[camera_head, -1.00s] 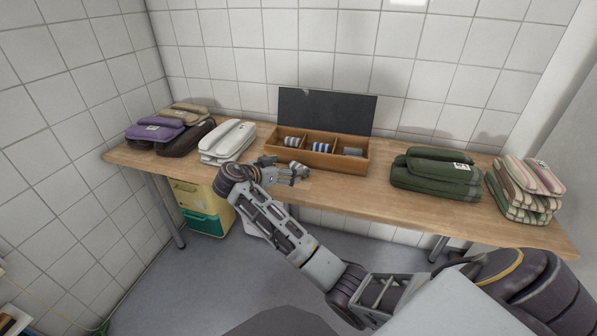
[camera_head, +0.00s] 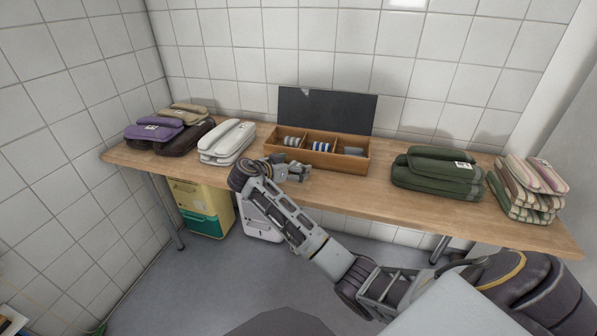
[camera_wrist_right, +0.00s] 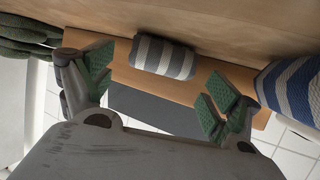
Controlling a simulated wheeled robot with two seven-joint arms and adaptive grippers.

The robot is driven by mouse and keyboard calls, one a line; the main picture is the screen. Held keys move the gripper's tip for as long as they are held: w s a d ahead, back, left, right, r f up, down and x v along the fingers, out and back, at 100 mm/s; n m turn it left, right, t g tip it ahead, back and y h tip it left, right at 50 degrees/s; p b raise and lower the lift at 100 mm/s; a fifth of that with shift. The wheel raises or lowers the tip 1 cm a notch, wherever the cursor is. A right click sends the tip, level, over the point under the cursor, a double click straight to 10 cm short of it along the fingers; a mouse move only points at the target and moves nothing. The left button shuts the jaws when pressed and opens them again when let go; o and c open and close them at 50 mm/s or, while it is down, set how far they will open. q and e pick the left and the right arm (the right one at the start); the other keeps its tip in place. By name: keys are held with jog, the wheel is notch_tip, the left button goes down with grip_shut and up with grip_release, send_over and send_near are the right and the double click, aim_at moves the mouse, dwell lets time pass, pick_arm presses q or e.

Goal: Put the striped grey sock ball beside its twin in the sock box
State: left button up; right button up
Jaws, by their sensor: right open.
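The sock box (camera_head: 318,160) stands open on the table, its dark lid raised behind it. A grey-and-white striped sock ball (camera_head: 291,141) sits in the left compartment, a blue-striped one (camera_head: 321,147) in the middle, and a plain-looking grey one (camera_head: 353,151) in the right. My right gripper (camera_head: 303,171) is in front of the box's left part. In the right wrist view my right gripper (camera_wrist_right: 160,92) is open, with a grey-and-white striped ball (camera_wrist_right: 163,57) beyond the gap between its fingers, apart from them. My left gripper is out of view.
White folded towels (camera_head: 227,142) lie left of the box, with purple and brown ones (camera_head: 155,131) further left. Green towels (camera_head: 437,173) and striped towels (camera_head: 527,187) lie to the right. The wrist view also shows a blue-striped ball (camera_wrist_right: 292,88). The table front is mostly clear.

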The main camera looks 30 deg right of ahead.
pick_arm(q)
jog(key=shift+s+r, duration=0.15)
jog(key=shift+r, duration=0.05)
pick_arm(e)
jog(key=shift+w+d+f, duration=0.1)
jog(key=shift+d, duration=0.3)
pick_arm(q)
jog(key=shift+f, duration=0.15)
pick_arm(e)
jog(key=c, duration=1.1)
jog(key=shift+r, duration=0.4)
notch_tip(320, 180, up, 8)
jog(key=shift+f+p, duration=0.1)
jog(key=shift+p, duration=1)
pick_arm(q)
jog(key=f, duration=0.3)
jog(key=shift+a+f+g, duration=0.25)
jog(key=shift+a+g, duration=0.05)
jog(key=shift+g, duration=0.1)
pick_arm(e)
jog(key=shift+r, duration=0.7)
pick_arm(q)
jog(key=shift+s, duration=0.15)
pick_arm(e)
jog(key=shift+w, duration=0.1)
